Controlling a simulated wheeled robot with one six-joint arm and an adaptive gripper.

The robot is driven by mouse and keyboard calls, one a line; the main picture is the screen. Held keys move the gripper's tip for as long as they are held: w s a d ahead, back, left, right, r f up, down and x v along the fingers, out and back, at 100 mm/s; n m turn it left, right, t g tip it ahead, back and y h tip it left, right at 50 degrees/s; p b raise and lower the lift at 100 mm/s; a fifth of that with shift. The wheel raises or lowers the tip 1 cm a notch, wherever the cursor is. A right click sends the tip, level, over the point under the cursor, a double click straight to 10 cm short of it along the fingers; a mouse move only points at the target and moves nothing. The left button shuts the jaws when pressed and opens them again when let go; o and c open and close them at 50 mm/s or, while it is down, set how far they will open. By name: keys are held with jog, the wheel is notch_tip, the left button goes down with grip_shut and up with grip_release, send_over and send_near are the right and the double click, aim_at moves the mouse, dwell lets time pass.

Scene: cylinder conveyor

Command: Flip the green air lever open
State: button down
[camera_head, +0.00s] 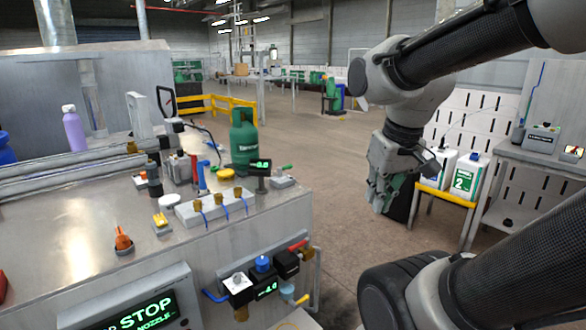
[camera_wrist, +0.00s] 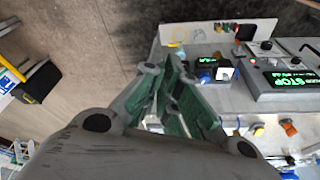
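A small green lever (camera_head: 287,167) sits on a low grey block (camera_head: 282,181) on the bench top, right of a small display with green digits. My gripper (camera_head: 380,202) hangs in the air beyond the bench's right side, pointing down, well apart from the lever. In the wrist view, my gripper's green-lined fingers (camera_wrist: 168,62) run close together toward their tips. Nothing shows held between them. The gap at the tips is too unclear to tell open from shut. I cannot make out the green lever in the wrist view.
A green gas bottle (camera_head: 243,143) stands behind the lever. A brass-fitted manifold (camera_head: 215,207) lies to its left. A red-handled valve (camera_head: 298,244) sticks out from the bench front. White containers (camera_head: 466,177) stand on a yellow-edged stand at right. Open floor lies between.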

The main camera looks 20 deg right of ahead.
jog(key=w+a+f+m+y, duration=0.4)
jog(key=w+f+m+y, duration=0.2)
jog(key=f+m+y, duration=0.45)
jog(key=w+d+r+m+t+h, duration=0.1)
jog(key=w+d+t+h, duration=0.1)
jog(key=w, duration=0.5)
jog(key=w+d+r+m+t+h, duration=0.1)
jog(key=w+d+t+h, duration=0.1)
jog(key=w+d+t, duration=0.2)
jog(key=w+d+r+m+t+h, duration=0.1)
jog(key=w+d+t+h, duration=0.1)
jog(key=w+t, duration=0.4)
jog(key=w+d, duration=0.1)
jog(key=w, duration=0.4)
jog(key=shift+d+r, duration=0.25)
jog(key=shift+r, duration=0.1)
jog(key=x, duration=1.4)
jog(key=shift+r, duration=0.1)
